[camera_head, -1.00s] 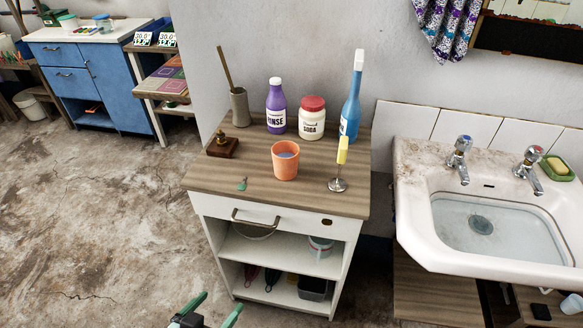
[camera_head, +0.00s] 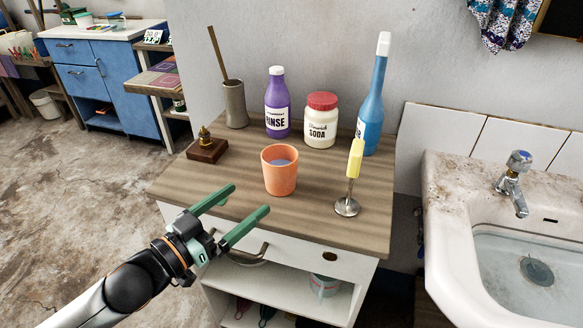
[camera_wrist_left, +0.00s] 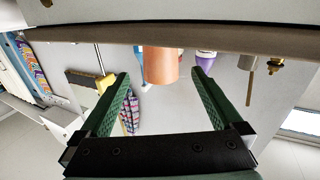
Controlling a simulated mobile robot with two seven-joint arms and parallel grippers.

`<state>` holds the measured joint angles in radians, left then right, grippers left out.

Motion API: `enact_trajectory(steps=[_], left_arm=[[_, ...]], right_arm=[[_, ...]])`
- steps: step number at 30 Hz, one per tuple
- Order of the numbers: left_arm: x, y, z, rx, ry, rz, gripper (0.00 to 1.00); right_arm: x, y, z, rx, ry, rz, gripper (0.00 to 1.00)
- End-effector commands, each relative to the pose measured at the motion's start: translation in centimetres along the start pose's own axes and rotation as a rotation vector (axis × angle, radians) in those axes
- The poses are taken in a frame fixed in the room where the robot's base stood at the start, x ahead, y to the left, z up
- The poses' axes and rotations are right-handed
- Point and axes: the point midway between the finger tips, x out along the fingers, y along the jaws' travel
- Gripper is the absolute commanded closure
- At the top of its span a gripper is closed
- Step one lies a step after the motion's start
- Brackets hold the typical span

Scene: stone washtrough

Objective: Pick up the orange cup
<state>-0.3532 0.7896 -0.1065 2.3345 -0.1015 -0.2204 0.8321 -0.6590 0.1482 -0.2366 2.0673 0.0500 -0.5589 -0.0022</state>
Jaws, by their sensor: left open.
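The orange cup (camera_head: 280,172) stands upright on the wooden top of a small cabinet, with something bluish inside it. My left gripper (camera_head: 249,199) has green fingers and is open and empty. It is in front of and slightly left of the cup in the head view, apart from it, near the cabinet's front edge. In the left wrist view, which looks upside down, the cup (camera_wrist_left: 163,66) shows beyond and between the two fingertips. Its base is hidden there by the cabinet top's edge. My right gripper is not in view.
On the cabinet top (camera_head: 225,165), a yellow-handled metal tool (camera_head: 354,165) stands close right of the cup. Behind are a purple bottle (camera_head: 277,105), a red-lidded jar (camera_head: 321,122) and a blue bottle (camera_head: 371,105). A brass object on a wooden block (camera_head: 207,148) sits left. A sink (camera_head: 500,215) is at right.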

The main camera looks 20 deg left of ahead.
Motion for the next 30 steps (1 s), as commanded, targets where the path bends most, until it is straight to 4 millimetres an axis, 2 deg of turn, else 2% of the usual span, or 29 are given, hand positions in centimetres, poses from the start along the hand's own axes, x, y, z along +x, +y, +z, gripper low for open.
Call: enact_trajectory(steps=[18, 26, 30], left_arm=[[6.4, -0.1, 0.0, 0.0, 0.001, -0.002, 0.0], [7.4, 0.0, 0.0, 0.0, 0.0, -0.001, 0.0], [8.7, 0.0, -0.1, 0.002, 0.002, -0.001, 0.0]], right_arm=[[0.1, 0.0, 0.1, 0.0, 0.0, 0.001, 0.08], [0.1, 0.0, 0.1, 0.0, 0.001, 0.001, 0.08], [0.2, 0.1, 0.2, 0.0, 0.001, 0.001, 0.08]])
